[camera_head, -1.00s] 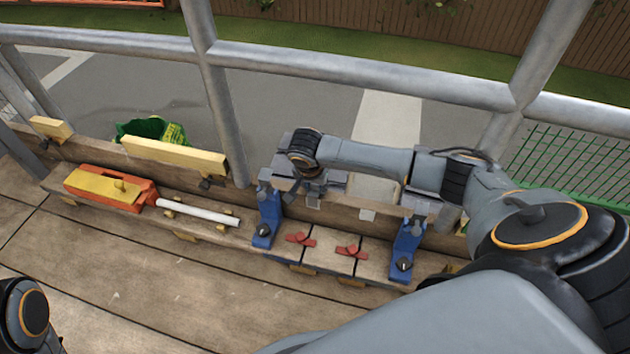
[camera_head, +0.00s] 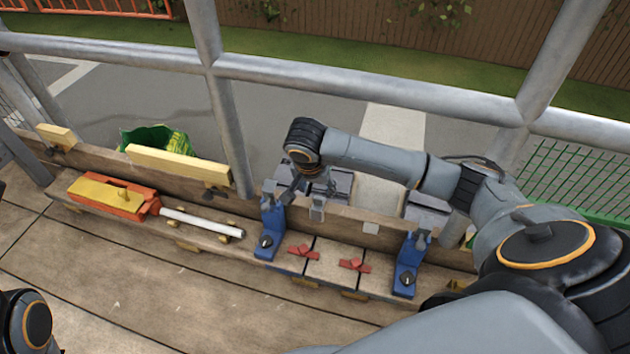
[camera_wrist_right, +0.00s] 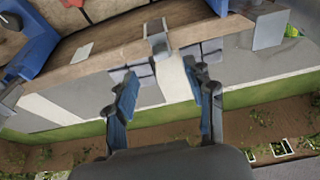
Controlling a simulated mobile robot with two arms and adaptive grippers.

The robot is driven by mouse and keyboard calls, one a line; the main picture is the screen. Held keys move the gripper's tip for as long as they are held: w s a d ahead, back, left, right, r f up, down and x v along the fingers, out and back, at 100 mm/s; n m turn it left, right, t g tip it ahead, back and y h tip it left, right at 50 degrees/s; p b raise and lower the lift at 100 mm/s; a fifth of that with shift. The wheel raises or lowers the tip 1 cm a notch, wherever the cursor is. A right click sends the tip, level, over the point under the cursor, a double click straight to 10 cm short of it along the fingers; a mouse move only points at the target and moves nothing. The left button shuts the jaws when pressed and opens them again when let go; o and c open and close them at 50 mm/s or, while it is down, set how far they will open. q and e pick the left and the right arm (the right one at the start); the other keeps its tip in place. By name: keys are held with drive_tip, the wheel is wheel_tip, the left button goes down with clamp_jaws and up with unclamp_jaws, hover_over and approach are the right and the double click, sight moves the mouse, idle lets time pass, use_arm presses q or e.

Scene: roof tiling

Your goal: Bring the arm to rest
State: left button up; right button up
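My right arm reaches in from the right in the head view and bends down at the wrist. Its gripper (camera_head: 308,184) hangs above the upright board of the wooden ledge, between the blue clamps and a little toward the left one. In the right wrist view the two blue-padded fingers (camera_wrist_right: 165,98) stand apart with nothing held between them. A metal bracket (camera_wrist_right: 158,42) on the board's edge lies beyond the fingertips. Only a part of my left arm shows at the lower left of the head view; its gripper is out of view.
A left blue clamp (camera_head: 270,228) and a right blue clamp (camera_head: 409,264) stand on the ledge. Red clips (camera_head: 303,251) lie between them. An orange and yellow tool (camera_head: 112,196) with a white tube (camera_head: 203,222) lies left. Grey railing posts (camera_head: 228,130) rise behind. Floor planks are clear.

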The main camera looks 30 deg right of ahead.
drive_tip(key=shift+v, duration=1.65)
